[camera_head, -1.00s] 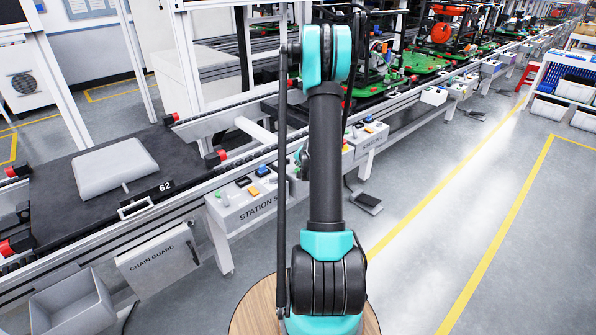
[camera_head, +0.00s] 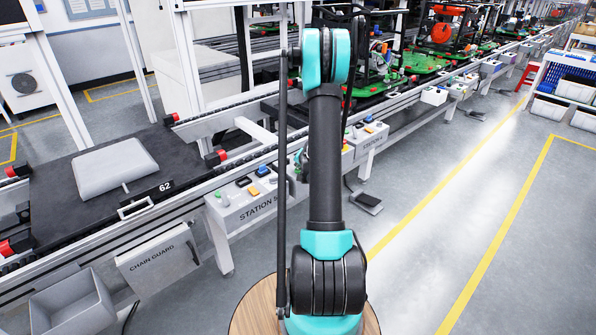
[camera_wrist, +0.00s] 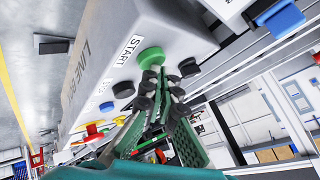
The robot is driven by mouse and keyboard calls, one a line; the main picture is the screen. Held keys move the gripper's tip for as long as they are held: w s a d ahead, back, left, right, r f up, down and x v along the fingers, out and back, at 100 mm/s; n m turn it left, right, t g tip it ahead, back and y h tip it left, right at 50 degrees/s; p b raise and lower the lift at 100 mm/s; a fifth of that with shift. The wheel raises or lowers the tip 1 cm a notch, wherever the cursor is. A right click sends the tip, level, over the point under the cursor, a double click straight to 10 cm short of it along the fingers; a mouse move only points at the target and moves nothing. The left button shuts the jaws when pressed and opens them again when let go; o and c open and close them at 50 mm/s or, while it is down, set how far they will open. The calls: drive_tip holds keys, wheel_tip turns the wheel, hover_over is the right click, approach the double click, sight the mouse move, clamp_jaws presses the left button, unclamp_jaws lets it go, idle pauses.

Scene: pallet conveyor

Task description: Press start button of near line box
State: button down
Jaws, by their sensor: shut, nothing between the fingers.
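A pale grey box (camera_wrist: 95,60) lettered "LINE B…" fills the upper left of the wrist view, tilted in the picture; the rest of its lettering is cut off or hidden. Its round green button (camera_wrist: 151,57) sits beside a "START" label. My gripper (camera_wrist: 160,75) is shut and empty, with its dark fingertips at the green button's lower edge in the picture. I cannot tell whether they touch it. In the head view my arm hides the gripper, and I cannot make out the line box there.
The line box also carries a black button (camera_wrist: 123,89), a blue button (camera_wrist: 106,106) and a red knob (camera_wrist: 92,129). In the head view, a station box (camera_head: 240,208) stands left of my arm beside the conveyor. A clear grey aisle (camera_head: 440,225) lies right.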

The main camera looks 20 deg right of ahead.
sight(299, 171)
drive_tip(key=shift+f, duration=0.35)
idle(0.3)
drive_tip(key=shift+r, duration=0.1)
idle(0.3)
drive_tip(key=shift+r, duration=0.85)
drive_tip(key=shift+r, duration=2.55)
